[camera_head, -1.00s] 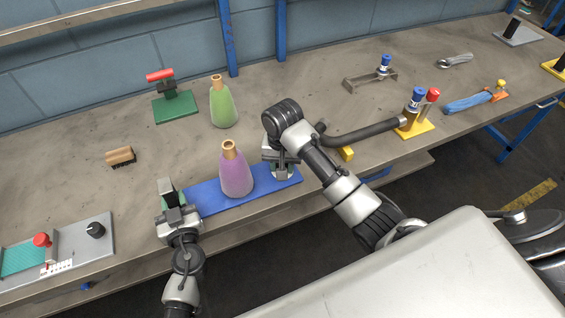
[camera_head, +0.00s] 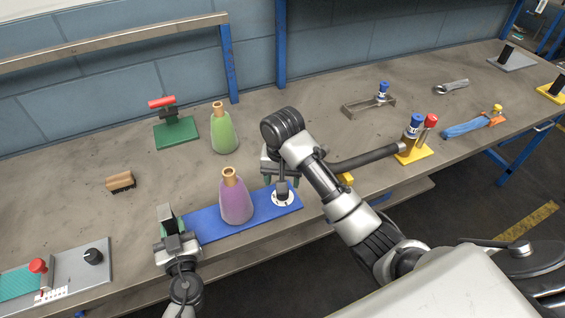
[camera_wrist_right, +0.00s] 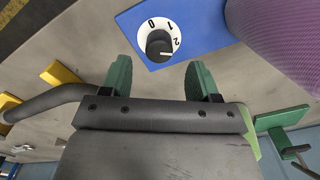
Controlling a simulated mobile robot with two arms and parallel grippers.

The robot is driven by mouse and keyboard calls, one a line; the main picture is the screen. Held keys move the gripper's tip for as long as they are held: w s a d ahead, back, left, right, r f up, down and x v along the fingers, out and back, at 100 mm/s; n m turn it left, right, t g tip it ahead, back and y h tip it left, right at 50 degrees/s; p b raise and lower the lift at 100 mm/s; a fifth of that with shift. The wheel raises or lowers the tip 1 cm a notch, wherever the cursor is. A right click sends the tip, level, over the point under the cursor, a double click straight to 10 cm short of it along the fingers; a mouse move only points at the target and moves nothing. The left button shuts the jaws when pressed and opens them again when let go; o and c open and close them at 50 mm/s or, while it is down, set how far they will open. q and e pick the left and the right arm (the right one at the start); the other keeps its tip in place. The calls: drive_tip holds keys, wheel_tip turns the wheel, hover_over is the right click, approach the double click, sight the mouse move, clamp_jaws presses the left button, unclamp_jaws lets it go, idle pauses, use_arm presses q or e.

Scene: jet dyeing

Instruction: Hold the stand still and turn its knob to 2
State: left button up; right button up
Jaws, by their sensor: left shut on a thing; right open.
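The stand is a long blue board (camera_head: 205,226) near the bench's front edge, also in the right wrist view (camera_wrist_right: 197,22). My left gripper (camera_head: 171,228) is shut on its left end. At its right end is a white dial with a black knob (camera_wrist_right: 160,45). The knob's white pointer line points right, close to the 2; the 0 and 1 lie left and above. My right gripper (camera_wrist_right: 158,66) is open, its green fingers apart and off the knob. In the head view it hangs just over the dial (camera_head: 283,199).
A purple flask (camera_head: 236,203) stands at the board's middle, close to my right gripper. A green flask (camera_head: 223,133) and a green-based red-handled clamp (camera_head: 175,132) are behind. A brush (camera_head: 121,182) and a grey panel (camera_head: 75,272) are left. A yellow stand (camera_head: 416,156) is right.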

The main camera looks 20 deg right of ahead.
wheel_tip(320, 180, up, 7)
idle(0.4)
drive_tip(key=shift+f, duration=0.1)
use_arm(q)
drive_tip(key=o, duration=1)
